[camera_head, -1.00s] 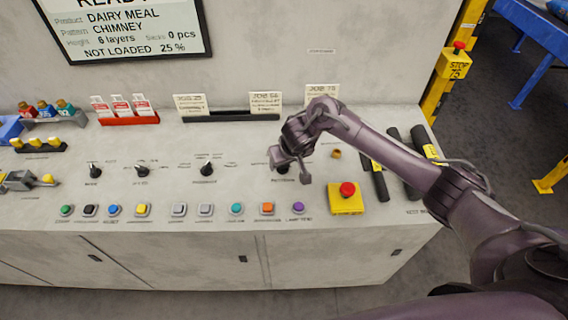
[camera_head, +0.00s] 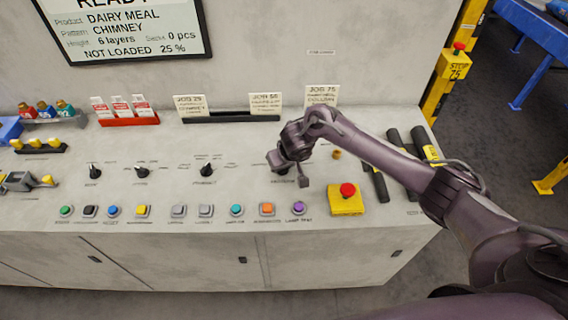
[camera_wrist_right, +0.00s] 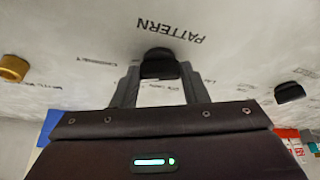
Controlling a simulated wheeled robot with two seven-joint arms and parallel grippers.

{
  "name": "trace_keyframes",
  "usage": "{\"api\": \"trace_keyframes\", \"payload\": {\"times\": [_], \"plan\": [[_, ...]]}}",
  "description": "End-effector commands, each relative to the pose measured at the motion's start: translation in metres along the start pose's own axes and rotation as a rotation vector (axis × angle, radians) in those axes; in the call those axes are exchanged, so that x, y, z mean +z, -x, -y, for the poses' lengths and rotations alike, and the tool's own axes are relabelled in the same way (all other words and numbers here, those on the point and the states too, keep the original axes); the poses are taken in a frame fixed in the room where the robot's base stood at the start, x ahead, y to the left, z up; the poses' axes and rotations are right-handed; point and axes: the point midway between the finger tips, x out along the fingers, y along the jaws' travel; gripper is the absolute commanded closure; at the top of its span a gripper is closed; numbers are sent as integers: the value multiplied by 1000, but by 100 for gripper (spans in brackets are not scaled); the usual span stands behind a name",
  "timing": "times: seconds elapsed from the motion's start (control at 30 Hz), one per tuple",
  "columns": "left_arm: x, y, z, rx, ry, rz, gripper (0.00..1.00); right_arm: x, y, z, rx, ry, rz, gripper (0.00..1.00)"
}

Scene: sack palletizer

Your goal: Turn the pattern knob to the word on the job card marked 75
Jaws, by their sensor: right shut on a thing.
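The pattern knob (camera_wrist_right: 160,64) is black, with the word PATTERN printed beside it in the right wrist view. My right gripper (camera_wrist_right: 160,85) has its two fingers on either side of this knob and is shut on it. In the head view my right gripper (camera_head: 290,175) largely hides the knob. The job card marked 75 (camera_head: 321,96) stands at the back of the console, and its large word appears to read COLUMN. The display (camera_head: 125,28) shows the pattern as CHIMNEY. My left gripper is not in view.
A yellow box with a red stop button (camera_head: 347,192) sits just right of my gripper. A row of coloured buttons, including a purple one (camera_head: 299,208), runs along the front. Other black knobs (camera_head: 207,170) are to the left. Black-handled tools (camera_head: 400,145) lie under my forearm.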

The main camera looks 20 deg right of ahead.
Motion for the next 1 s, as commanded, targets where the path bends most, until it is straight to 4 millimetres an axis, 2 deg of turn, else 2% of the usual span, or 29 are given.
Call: {"api": "trace_keyframes", "payload": {"times": [0.37, 0.67, 1.0], "plan": [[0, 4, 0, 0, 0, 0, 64, 0, 1, -3, -53, 130, 1, 83], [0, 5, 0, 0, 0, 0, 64, -1, 0, -5, -156, 376, 1, 83], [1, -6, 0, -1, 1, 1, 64, -3, -3, -8, -279, 674, -1, 83]]}}
